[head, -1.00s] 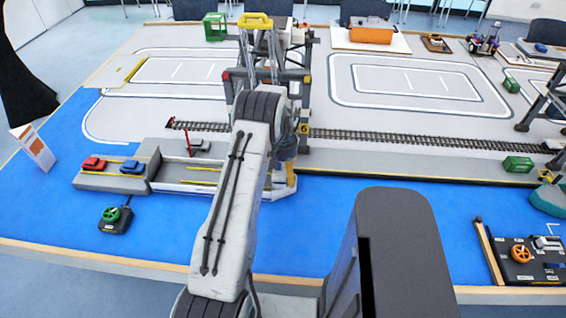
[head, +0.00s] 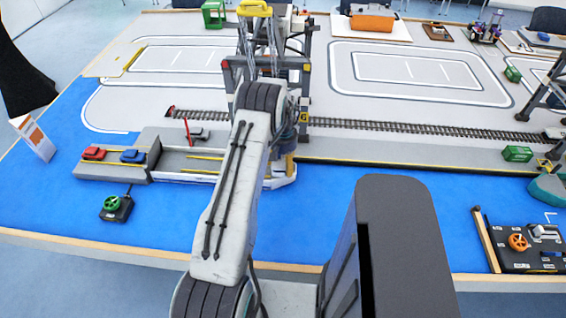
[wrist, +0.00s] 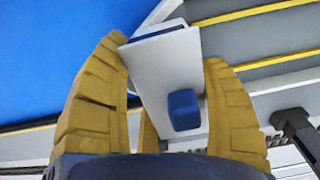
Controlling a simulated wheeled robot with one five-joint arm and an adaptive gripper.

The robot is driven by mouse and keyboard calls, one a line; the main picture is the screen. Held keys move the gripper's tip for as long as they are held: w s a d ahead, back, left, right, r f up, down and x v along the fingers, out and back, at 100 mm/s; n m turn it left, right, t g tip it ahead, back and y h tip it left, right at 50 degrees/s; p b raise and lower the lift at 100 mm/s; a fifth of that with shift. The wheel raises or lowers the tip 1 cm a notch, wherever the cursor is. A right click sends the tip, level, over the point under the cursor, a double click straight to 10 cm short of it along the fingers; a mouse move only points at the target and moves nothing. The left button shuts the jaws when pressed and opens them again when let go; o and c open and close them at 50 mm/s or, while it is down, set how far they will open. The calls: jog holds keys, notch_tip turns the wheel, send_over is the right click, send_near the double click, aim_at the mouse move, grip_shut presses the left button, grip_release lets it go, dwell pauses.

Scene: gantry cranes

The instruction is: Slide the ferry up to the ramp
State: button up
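The ferry (head: 196,178) is a long, low grey and white boat with yellow lines on its deck, floating on the blue water. My gripper (wrist: 164,48) has yellow ribbed fingers. In the wrist view they stand on both sides of a white upper part of the ferry (wrist: 155,72) with a blue block on it, and appear closed against it. In the head view my arm mostly hides the gripper.
A red car (head: 94,153) and a blue car (head: 133,156) stand on the ramp. A gantry crane (head: 306,75) rises behind my arm. The blue water right of the ferry is clear.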

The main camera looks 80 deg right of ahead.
jog(key=c, duration=0.6)
jog(key=o, duration=1.4)
jog(key=shift+w, duration=0.1)
jog(key=shift+r, duration=0.15)
notch_tip(320, 180, up, 12)
jog(key=shift+f, duration=0.1)
jog(key=shift+d, duration=0.1)
